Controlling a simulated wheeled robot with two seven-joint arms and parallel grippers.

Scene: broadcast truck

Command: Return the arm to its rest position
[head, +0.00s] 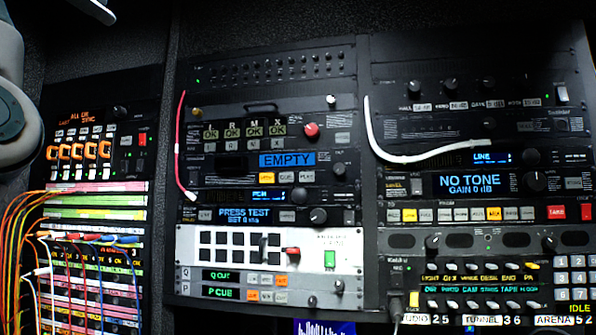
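Part of my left arm (22,125) shows at the left edge, a pale grey rounded link with a dark round joint cap. It stands in front of the left rack. Its fingers are not visible in the frame. My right arm and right gripper do not show anywhere in the head view.
A patch bay (95,255) with many coloured cables fills the lower left, close to my arm. The middle rack has a red cable (181,140) and a white switcher panel (268,249). The right rack has a white cable (425,157) and a "NO TONE" display (470,183).

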